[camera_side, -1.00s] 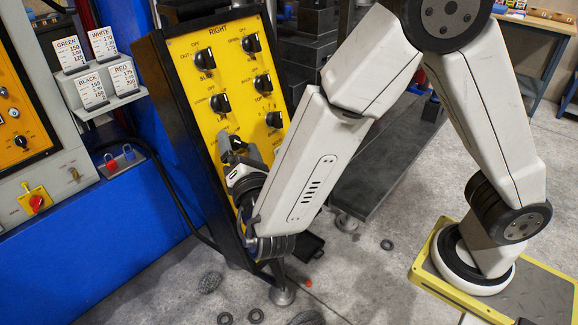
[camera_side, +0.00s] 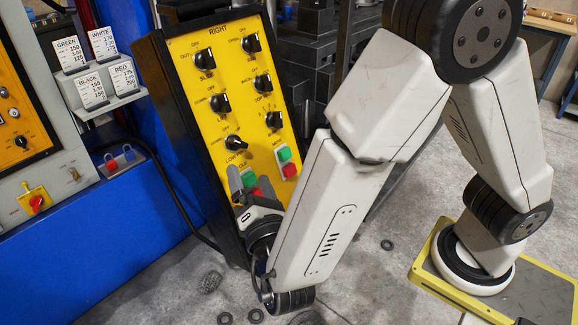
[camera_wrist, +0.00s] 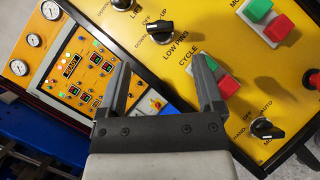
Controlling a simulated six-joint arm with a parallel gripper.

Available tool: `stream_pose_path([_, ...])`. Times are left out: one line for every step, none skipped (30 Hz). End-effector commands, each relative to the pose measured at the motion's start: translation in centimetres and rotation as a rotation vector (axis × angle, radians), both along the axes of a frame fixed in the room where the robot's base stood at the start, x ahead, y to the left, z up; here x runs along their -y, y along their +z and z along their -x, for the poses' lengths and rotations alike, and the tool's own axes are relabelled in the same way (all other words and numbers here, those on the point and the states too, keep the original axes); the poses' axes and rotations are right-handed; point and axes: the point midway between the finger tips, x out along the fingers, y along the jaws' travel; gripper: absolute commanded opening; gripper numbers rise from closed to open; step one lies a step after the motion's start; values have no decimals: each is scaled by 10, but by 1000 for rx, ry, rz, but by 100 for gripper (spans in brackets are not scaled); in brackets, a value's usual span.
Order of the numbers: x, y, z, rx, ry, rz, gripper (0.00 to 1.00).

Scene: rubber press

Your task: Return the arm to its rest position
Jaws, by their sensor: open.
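My gripper (camera_side: 250,188) is open and empty in front of the lower part of the yellow control panel (camera_side: 186,68) in the side view. In the wrist view, the two dark fingers of my gripper (camera_wrist: 164,82) stand wide apart with nothing between them. A green and red cycle button pair (camera_wrist: 226,84) shows just beyond the right finger, partly hidden by it. In the side view my forearm covers the lower right of the panel. I cannot tell the exact gap between the fingers and the panel.
The panel has several black knobs (camera_side: 220,102) and another green and red button pair (camera_side: 287,162). At left are a blue cabinet (camera_side: 60,248), label cards (camera_side: 91,92) and a grey machine front. Several dark rings (camera_side: 256,316) lie on the floor.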

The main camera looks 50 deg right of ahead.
Motion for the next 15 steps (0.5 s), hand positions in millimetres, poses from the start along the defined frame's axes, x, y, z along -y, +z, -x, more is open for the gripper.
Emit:
stream_pose_path([0,0,1,0,0,1,85])
stream_pose_path([-1,0,1,0,0,1,85])
stream_pose_path([-1,0,1,0,0,1,85])
stream_pose_path([-1,0,1,-1,-1,0,85])
stream_pose_path([-1,0,1,-1,-1,0,85])
stream_pose_path([0,0,1,-1,-1,0,85])
stream_pose_path([-1,-1,1,-1,-1,0,85])
stream_pose_path([0,-1,1,-1,-1,0,85])
stream_pose_path([0,-1,1,-1,-1,0,85])
stream_pose_path([0,-1,1,-1,-1,0,85])
stream_pose_path([0,-1,1,-1,-2,0,85])
stream_pose_path([1,-1,1,-4,-6,-1,85])
stream_pose_path([2,-1,1,-8,-11,-4,85])
stream_pose_path([4,-2,0,-12,-19,-6,85])
stream_pose_path([8,-2,0,-23,-32,-11,85])
